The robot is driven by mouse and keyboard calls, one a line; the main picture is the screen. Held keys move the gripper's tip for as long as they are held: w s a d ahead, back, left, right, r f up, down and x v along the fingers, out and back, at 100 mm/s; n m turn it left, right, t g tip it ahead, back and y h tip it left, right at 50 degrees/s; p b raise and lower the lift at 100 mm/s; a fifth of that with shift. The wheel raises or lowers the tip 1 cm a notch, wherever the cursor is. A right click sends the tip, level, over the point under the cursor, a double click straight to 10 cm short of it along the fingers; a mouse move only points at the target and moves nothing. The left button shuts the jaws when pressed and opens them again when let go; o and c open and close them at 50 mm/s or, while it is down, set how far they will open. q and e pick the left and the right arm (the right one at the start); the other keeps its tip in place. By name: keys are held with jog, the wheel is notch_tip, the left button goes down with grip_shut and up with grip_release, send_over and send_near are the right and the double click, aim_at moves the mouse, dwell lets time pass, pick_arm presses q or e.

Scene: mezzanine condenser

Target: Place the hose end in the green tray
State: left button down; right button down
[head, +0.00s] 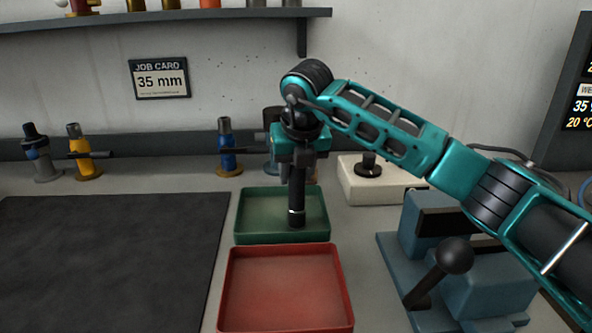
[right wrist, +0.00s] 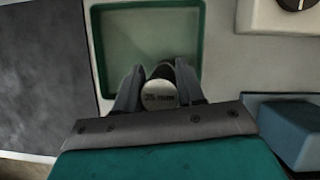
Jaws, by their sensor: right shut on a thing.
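The green tray (head: 262,218) stands on the bench behind the red tray (head: 285,290). My right gripper (head: 297,178) points down over the green tray, shut on the hose end (head: 296,212), a dark upright cylinder with a pale ring near its lower part. In the right wrist view, the hose end (right wrist: 160,93) shows a round pale top marked with "mm" between the fingers, over the near edge of the green tray (right wrist: 198,40). I cannot tell whether its bottom touches the tray floor. My left gripper is not in view.
A dark mat (head: 110,260) lies at left. A blue press-like device with a black knob (head: 455,256) stands at right, below my right arm. A white box (head: 375,186) and several fittings stand behind. A job card (head: 159,78) on the wall reads 35 mm. The red tray is empty.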

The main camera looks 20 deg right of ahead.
jog(key=c, duration=0.7)
grip_release()
jog(key=shift+f, duration=0.1)
jog(key=shift+r, duration=0.35)
jog(key=v, duration=1.1)
jog(key=shift+s+r+p, duration=0.15)
jog(key=shift+r+p, duration=0.15)
jog(key=shift+p, duration=0.1)
jog(key=shift+s, duration=0.1)
